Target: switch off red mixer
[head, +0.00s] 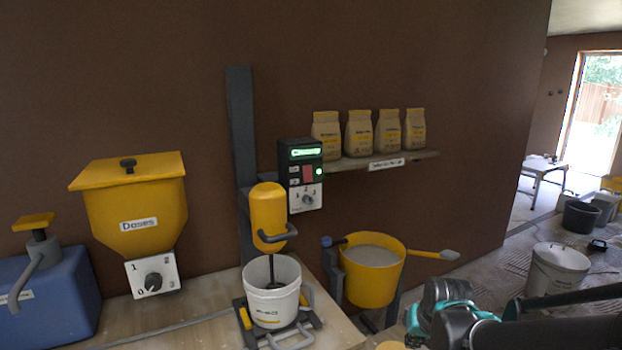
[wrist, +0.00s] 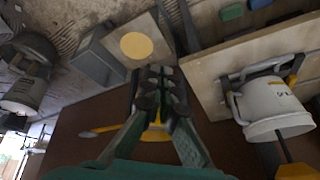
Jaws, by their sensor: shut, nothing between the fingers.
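The mixer (head: 268,212) has a yellow body, not red, and hangs on a dark column. Its dark whisk reaches down into a white bucket (head: 262,303). A dark control box (head: 302,153) beside it has a lit green display, a glowing green lamp, a red patch and a white dial plate (head: 305,198). My gripper (head: 424,322) is at the lower right in the head view, apart from the mixer and its controls. In the wrist view my gripper (wrist: 160,88) has its fingers together and empty. The white bucket also shows there (wrist: 272,105); the control box does not.
A yellow hopper (head: 135,205) with a dial and a blue machine (head: 45,300) stand at left. A shelf (head: 375,162) of paper bags and a yellow tub (head: 372,275) are right of the mixer. In the wrist view a yellow disc (wrist: 136,45) lies near my fingers.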

